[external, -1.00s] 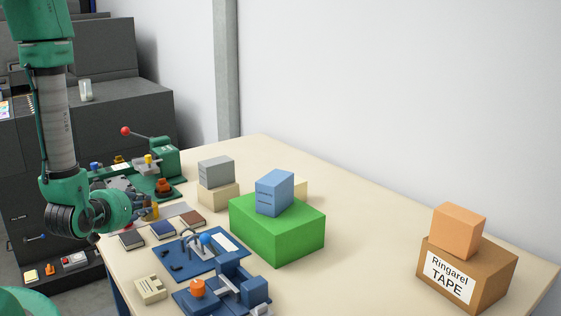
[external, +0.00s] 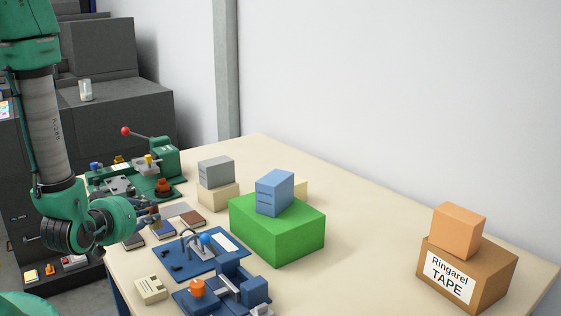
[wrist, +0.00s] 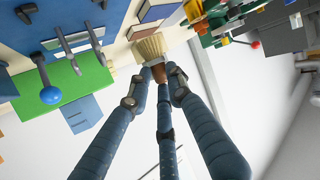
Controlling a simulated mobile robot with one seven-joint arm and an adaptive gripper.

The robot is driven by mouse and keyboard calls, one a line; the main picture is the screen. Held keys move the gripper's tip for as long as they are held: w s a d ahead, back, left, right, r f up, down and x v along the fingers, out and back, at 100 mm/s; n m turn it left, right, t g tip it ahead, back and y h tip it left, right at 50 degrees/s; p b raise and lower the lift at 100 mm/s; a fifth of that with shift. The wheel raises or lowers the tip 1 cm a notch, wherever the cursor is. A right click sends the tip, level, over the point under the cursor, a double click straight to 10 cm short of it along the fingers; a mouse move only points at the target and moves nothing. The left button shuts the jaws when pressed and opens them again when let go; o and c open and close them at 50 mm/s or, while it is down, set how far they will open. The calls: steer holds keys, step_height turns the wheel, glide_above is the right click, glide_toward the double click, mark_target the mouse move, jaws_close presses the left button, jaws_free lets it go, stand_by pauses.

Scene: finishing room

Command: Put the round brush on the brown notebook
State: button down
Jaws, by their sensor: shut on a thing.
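The round brush (wrist: 152,47) has pale tan bristles and a brown handle. My gripper (wrist: 160,72) is shut on the handle, with the bristles pointing away from the fingers in the wrist view. In the external view my gripper (external: 150,217) is over the row of small notebooks at the table's left edge, and the brush is hard to make out there. The brown notebook (external: 193,219) lies flat at the right end of that row, to the right of my gripper. In the wrist view the brown notebook (wrist: 143,31) shows just beyond the bristles.
A blue notebook (external: 162,231) and a dark notebook (external: 133,241) lie beside the brown one. A blue board (external: 188,263) with upright parts is in front. A green block (external: 290,237) bears a blue box. A green machine (external: 165,160) stands behind.

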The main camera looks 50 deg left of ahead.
steer(key=shift+s+d, duration=0.15)
steer(key=shift+d, duration=0.4)
steer(key=b, duration=0.2)
glide_above(188, 222)
steer(key=shift+f, duration=0.7)
steer(key=shift+f+b, duration=0.45)
steer(key=shift+f, duration=1.35)
steer(key=shift+f, duration=0.15)
steer(key=c, duration=1.6)
jaws_free()
